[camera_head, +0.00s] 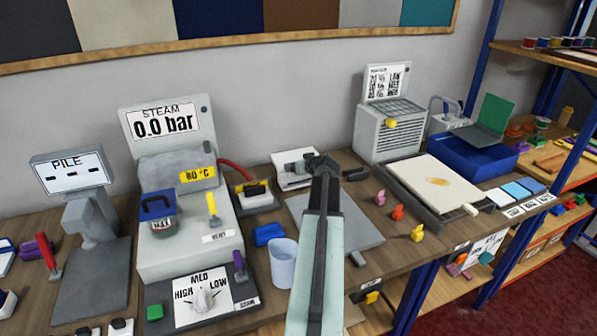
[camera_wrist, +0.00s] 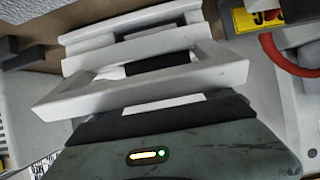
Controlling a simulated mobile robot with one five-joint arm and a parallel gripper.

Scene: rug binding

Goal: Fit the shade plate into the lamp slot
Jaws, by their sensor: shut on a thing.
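My gripper (camera_head: 320,165) reaches over the back of the bench, beside a small white fixture (camera_head: 291,180) against the wall, which appears to be the lamp. In the wrist view my gripper (camera_wrist: 160,66) is shut on a piece largely hidden by the jaws and white framing, which I take to be the shade plate. A white open frame (camera_wrist: 200,77) lies right across the jaws, with a second white bar (camera_wrist: 78,48) beyond it. I cannot tell whether the plate is inside the slot or only close to it.
The steam unit (camera_head: 160,130) with a red hose stands to the left. A grey mat (camera_head: 360,235) lies under my arm. A grey louvred box (camera_head: 385,135) stands right.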

